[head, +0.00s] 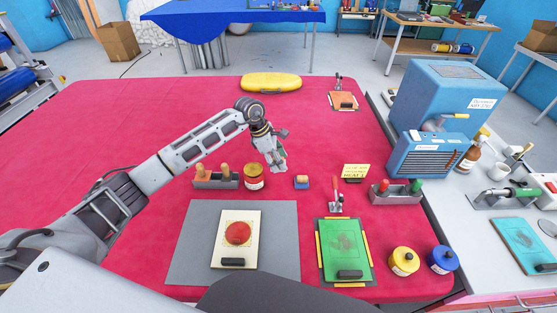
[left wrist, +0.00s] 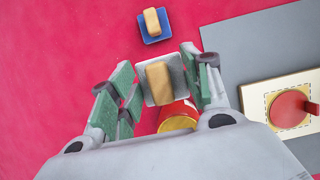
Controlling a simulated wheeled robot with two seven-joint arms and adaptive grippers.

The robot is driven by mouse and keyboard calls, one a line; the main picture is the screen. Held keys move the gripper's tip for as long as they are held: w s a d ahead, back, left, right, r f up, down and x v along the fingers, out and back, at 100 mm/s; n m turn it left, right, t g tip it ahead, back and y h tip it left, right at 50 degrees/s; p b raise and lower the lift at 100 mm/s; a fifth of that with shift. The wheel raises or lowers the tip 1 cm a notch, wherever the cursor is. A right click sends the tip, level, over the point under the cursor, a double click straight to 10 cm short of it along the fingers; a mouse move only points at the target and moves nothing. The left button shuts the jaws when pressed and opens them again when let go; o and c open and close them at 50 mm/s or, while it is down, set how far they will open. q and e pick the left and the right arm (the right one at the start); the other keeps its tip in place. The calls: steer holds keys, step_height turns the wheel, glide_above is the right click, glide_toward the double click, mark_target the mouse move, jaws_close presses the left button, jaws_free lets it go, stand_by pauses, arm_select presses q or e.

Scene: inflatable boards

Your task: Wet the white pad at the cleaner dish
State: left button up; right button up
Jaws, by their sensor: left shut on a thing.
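The white pad (left wrist: 179,72) with its wooden handle sits between the fingers of my left gripper (left wrist: 160,88), which is shut on it. In the head view the left gripper (head: 277,160) hangs above the red table, just right of a round red dish (head: 253,183) with an amber top and a white label, which I take for the cleaner dish. In the left wrist view the dish (left wrist: 180,121) shows partly below the pad. I cannot tell whether the pad touches it. The pad is not clear in the head view. My right gripper is not in view.
A blue pad (head: 302,185) with a wooden handle lies right of the dish. A grey rack (head: 215,183) with wooden-handled tools stands left of it. In front, a grey mat (head: 186,250) bears a cream board (head: 248,220) with a red disc. A green board (head: 333,262) lies farther right.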

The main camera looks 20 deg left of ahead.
arm_select(q)
step_height(320, 180, up, 5)
steer(key=p, duration=0.2)
glide_above(256, 169)
steer(key=shift+s+a+r, duration=0.15)
steer(key=shift+a+r, duration=0.25)
steer(key=shift+a, duration=0.1)
steer(key=shift+f, duration=0.2)
steer(key=shift+f+b, duration=1.3)
steer(key=shift+f, duration=1.5)
steer(key=shift+f+b, duration=0.8)
steer(key=shift+f, duration=0.15)
stand_by(0.7)
steer(key=shift+f, duration=0.15)
stand_by(1.9)
